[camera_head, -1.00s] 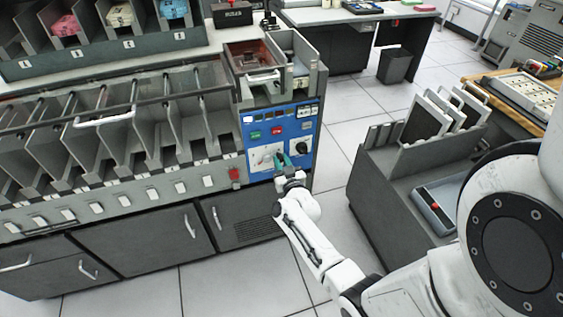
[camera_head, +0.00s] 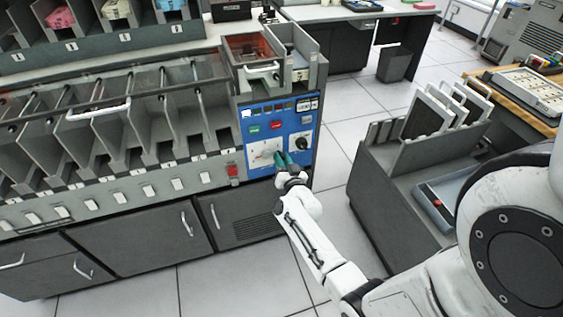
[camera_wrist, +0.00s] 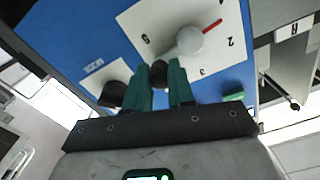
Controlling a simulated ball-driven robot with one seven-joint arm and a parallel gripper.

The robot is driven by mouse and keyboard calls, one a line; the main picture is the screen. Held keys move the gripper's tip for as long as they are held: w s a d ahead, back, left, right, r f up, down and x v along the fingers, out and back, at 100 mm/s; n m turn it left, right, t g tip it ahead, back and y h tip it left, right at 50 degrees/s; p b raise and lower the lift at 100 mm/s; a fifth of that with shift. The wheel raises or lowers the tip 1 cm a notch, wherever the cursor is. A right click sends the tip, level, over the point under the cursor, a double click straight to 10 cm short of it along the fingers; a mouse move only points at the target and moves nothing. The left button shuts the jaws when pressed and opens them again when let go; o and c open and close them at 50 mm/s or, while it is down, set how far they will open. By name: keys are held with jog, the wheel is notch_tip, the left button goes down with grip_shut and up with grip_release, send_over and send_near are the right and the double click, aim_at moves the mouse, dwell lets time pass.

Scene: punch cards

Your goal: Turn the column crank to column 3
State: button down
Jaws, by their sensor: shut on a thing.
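The column crank has a pale round hub (camera_wrist: 190,41) on a white number plate, which also shows in the head view (camera_head: 263,152). Its red pointer (camera_wrist: 212,25) points to the upper right in the wrist view, just above the numeral 2. The numerals 3 and 5 also show; the rest are hidden or out of frame. My gripper (camera_wrist: 160,80) has green fingers shut on the dark crank handle (camera_wrist: 158,72), on the side of the hub opposite the pointer. In the head view my gripper (camera_head: 283,160) is at the plate's lower right.
A black mode knob (camera_head: 301,143) sits right of the plate on the blue panel (camera_head: 262,112). Green and red buttons lie above. A grey rack cabinet (camera_head: 395,175) stands to the right, with open floor between. Card bins extend left.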

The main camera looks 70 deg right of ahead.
aim_at(266, 162)
jog(key=f+m+b, duration=0.1)
jog(key=m, duration=0.4)
jog(key=w+a+f+m+b, duration=0.1)
jog(key=f+m+b, duration=0.1)
jog(key=m, duration=0.3)
jog(key=w+f+m+b, duration=0.1)
jog(key=m+b, duration=0.1)
jog(key=m, duration=0.2)
jog(key=shift+a+f+m, duration=0.35)
jog(key=shift+f+m, duration=0.05)
jog(key=m, duration=0.3)
jog(key=w+a+m, duration=0.1)
jog(key=shift+f+m+b, duration=0.2)
jog(key=shift+m+b, duration=0.2)
jog(key=shift+w+a, duration=0.1)
jog(key=c, duration=1)
grip_release()
jog(key=shift+r, duration=0.1)
jog(key=shift+o, duration=0.2)
jog(key=p+v, duration=0.1)
jog(key=v, duration=0.9)
jog(key=shift+a, duration=0.35)
